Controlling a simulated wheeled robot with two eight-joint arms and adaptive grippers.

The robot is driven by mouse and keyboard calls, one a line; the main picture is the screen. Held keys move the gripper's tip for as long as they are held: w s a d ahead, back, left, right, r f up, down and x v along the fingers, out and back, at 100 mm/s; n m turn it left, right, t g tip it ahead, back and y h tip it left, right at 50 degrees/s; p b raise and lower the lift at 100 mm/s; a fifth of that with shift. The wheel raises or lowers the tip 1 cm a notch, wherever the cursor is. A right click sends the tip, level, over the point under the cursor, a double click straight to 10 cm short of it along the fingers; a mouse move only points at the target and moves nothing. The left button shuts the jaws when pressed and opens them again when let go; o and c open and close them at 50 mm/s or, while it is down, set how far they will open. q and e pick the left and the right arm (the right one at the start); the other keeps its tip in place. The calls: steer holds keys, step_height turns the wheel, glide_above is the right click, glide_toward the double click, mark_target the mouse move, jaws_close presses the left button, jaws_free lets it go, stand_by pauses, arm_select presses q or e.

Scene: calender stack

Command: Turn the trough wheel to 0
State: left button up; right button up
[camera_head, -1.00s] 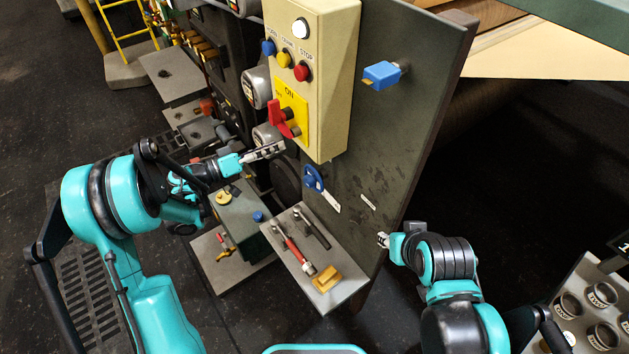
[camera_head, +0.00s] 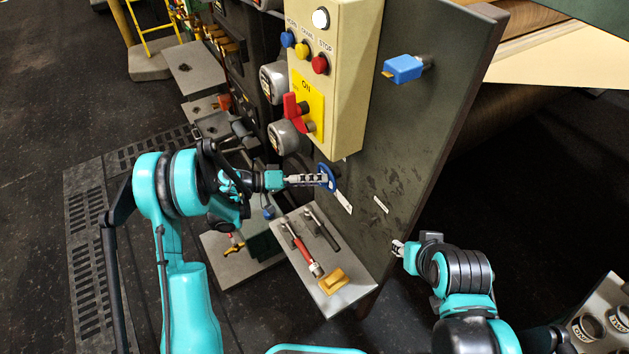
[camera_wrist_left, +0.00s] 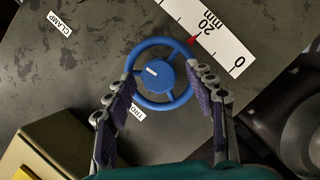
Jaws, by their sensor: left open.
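The blue trough wheel (camera_head: 323,168) is on the dark upright panel, with a white mm scale (camera_head: 344,202) beside it. In the left wrist view the spoked blue wheel (camera_wrist_left: 153,76) is between the two fingers, and the red pointer (camera_wrist_left: 193,40) is by the 20 mark of the scale (camera_wrist_left: 215,38). My left gripper (camera_head: 325,180) is open with its fingertips at opposite sides of the wheel rim; I cannot tell whether they touch it. My right gripper (camera_head: 398,248) is low at the panel's right side, too small to read its jaws.
A cream control box (camera_head: 345,75) with buttons and a red switch (camera_head: 296,110) is above the wheel. A shelf (camera_head: 345,300) below carries a red-handled tool (camera_head: 302,256) and a yellow block (camera_head: 334,280).

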arm_select(q)
steer(key=c, duration=1.2)
steer(key=shift+o, duration=0.2)
steer(key=shift+s+d+r+m+t+y+b, duration=0.1)
steer(key=shift+m+t+y+b, duration=0.15)
steer(key=shift+m+t+y, duration=0.65)
steer(key=shift+s+r+m+y+b, duration=0.15)
steer(key=shift+m+y, duration=0.25)
steer(key=shift+m, duration=1.1)
steer(key=shift+w, duration=0.1)
steer(key=o, duration=1.2)
steer(key=shift+c, duration=0.2)
